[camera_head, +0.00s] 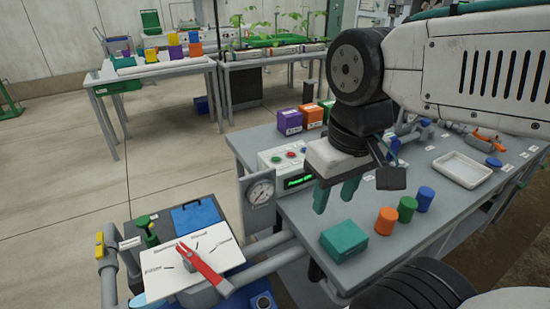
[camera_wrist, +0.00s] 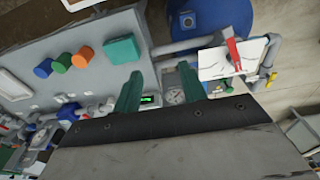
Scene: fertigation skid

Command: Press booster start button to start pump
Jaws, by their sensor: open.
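A pale control box (camera_head: 287,168) stands at the left back edge of the grey bench, with a lit green display (camera_head: 298,182). My gripper (camera_head: 335,198) has two teal fingers, apart and empty, pointing down to the right of the box and above the bench. In the wrist view, the display (camera_wrist: 149,100) shows between the fingers of my gripper (camera_wrist: 159,83); the buttons are not visible there.
A pressure gauge (camera_head: 260,192) stands left of the box. Purple, orange and green boxes (camera_head: 312,116) sit behind it. A teal box (camera_head: 343,240) and several coloured cylinders (camera_head: 406,209) stand on the bench front. A red lever (camera_head: 203,268) lies over a white plate at lower left.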

